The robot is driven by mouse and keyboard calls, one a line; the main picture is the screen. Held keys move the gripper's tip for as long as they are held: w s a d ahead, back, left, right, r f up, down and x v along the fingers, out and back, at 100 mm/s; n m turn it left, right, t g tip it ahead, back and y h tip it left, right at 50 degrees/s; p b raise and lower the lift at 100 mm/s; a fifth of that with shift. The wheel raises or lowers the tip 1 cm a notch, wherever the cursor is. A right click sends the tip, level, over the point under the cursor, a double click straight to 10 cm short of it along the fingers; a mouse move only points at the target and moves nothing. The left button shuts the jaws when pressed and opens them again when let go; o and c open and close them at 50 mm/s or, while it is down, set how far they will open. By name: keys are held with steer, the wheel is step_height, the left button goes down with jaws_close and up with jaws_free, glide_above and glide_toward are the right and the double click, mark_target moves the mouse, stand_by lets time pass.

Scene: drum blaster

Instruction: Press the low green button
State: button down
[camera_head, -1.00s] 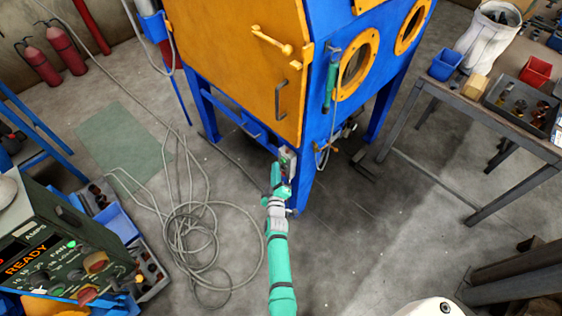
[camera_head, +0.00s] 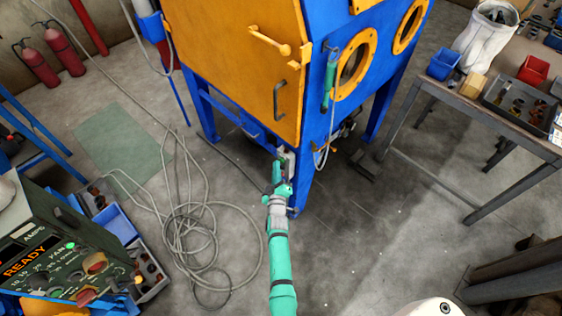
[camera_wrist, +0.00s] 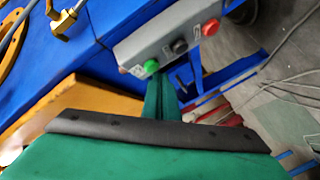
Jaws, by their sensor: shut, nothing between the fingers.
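The green button (camera_wrist: 151,66) is round and sits at the left end of a grey control box (camera_wrist: 166,42). In the head view the box (camera_head: 289,158) is on the front leg of the blue cabinet, partly hidden by my gripper. My gripper (camera_head: 279,160) is shut and empty, its fingers pointing at the box. In the wrist view its green fingers (camera_wrist: 163,84) end close beside the green button, at the box's lower edge. I cannot tell whether they touch it.
A black button (camera_wrist: 179,46) and a red button (camera_wrist: 210,27) share the box. The cabinet's orange door (camera_head: 235,55) is above. A coiled hose (camera_head: 195,230) lies on the floor to the left, and a workbench (camera_head: 470,120) stands to the right.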

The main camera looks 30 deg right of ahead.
steer(key=shift+d, duration=0.5)
stand_by(0.7)
steer(key=shift+a, duration=0.2)
steer(key=shift+s+a, duration=0.15)
steer(key=shift+a, duration=0.55)
steer(key=shift+s+a, duration=0.25)
steer(key=shift+a, duration=0.55)
steer(key=shift+s+a, duration=0.3)
steer(key=shift+a, duration=0.45)
steer(key=shift+s+a, duration=0.25)
steer(key=shift+a, duration=0.55)
